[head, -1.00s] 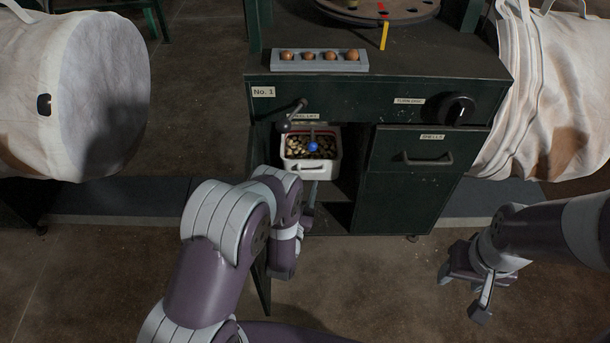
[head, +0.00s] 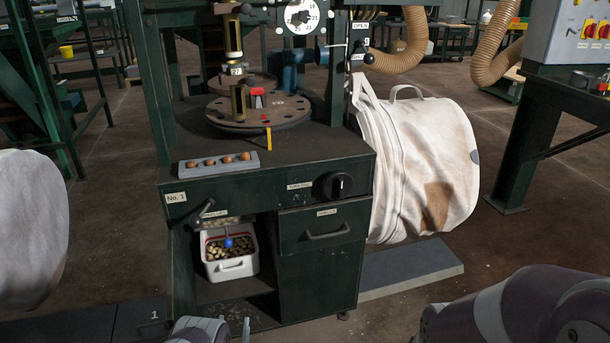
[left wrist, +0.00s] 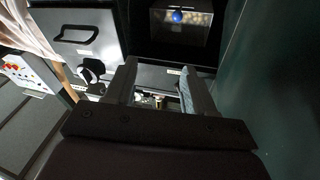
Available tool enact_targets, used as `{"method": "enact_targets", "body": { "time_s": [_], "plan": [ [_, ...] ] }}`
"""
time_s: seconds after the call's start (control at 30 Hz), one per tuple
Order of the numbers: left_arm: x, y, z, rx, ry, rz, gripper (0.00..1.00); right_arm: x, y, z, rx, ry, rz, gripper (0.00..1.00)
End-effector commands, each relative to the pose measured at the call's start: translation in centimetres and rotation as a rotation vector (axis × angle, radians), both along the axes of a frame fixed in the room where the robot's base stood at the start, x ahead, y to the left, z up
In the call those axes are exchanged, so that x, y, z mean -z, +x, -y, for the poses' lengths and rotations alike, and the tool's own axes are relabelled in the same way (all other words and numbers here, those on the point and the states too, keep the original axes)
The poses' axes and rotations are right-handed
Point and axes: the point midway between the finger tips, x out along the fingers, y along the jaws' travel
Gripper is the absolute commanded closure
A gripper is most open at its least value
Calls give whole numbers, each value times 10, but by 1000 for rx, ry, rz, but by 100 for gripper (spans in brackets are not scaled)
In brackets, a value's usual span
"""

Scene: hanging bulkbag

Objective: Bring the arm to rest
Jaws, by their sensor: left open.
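My left arm (head: 205,329) shows only in part at the bottom edge of the head view, in front of the cabinet's open bay. In the left wrist view my left gripper (left wrist: 158,78) is open, with its two fingers apart and no object clearly held between them. That view appears upside down and faces the cabinet front. My right arm (head: 520,312) comes in at the lower right of the head view; its gripper is out of the picture.
The green cabinet (head: 318,280) holds a white bin (head: 232,269) of nuts with a blue ball (head: 228,243) above it. A drawer (head: 322,232) is shut. White bulk bags hang left and right (head: 430,165). A control box stands at right (head: 565,45).

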Motion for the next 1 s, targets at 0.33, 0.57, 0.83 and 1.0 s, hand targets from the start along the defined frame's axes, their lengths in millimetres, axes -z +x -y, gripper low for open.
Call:
{"method": "enact_targets", "body": {
  "time_s": [0.33,0.57,0.83,1.0],
  "plan": [
    [80,-15,0,3,-47,-421,46,0,0,0,0,0,1,45],
    [121,-46,4,-7,-99,-880,46,0,0,0,0,0,1,45],
    [34,-142,6,-58,-164,-1568,46,0,0,0,0,0,1,45],
    [-58,-211,1,-92,-174,-1792,46,0,0,0,0,0,1,45]
  ]
}}
